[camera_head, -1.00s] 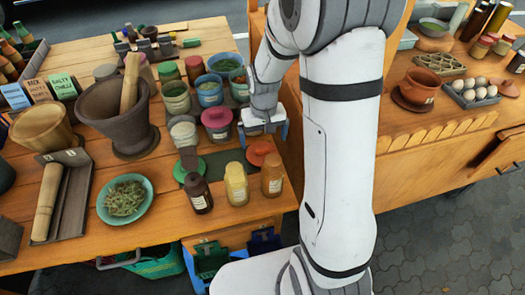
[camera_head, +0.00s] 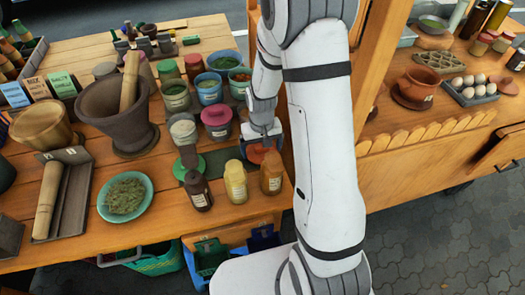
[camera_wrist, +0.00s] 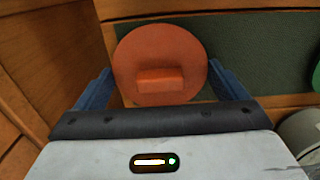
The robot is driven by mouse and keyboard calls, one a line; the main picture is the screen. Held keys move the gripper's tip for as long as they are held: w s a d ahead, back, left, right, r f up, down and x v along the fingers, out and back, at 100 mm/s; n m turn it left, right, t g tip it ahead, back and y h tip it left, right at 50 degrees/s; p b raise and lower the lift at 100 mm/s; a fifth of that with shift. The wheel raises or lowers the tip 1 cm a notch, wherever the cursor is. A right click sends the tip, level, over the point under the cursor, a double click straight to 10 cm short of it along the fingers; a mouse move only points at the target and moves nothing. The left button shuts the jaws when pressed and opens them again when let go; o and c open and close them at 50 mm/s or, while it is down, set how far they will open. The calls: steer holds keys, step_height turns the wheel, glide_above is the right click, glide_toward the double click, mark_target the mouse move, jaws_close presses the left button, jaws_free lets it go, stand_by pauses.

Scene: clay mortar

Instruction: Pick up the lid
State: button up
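An orange-red round lid (camera_wrist: 160,50) with a raised block handle fills the upper middle of the wrist view, lying partly on a dark green mat (camera_wrist: 262,60). In the head view the lid (camera_head: 255,156) is mostly covered by my gripper (camera_head: 263,146), at the table's right side behind the bottles. In the wrist view my gripper (camera_wrist: 160,72) is open, with one blue finger on each side of the lid. The handle lies between the fingers. I cannot tell whether the fingers touch the lid.
A pink-lidded jar (camera_head: 217,122) stands just left of my gripper. An amber bottle (camera_head: 271,172), a yellow bottle (camera_head: 236,182) and a dark bottle (camera_head: 198,190) stand in front. A green lid (camera_head: 187,166) lies left. A wooden post (camera_head: 379,60) rises right of my arm.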

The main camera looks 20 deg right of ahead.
mark_target(261, 146)
steer(key=c, duration=0.4)
steer(key=r, duration=1)
steer(key=shift+w+r, duration=0.1)
steer(key=shift+w, duration=0.1)
steer(key=w+r+p, duration=0.5)
steer(key=w+p, duration=0.7)
steer(key=p, duration=0.1)
steer(key=shift+w+f+b, duration=0.2)
steer(key=shift+f+b, duration=1.75)
steer(key=shift+f, duration=1.3)
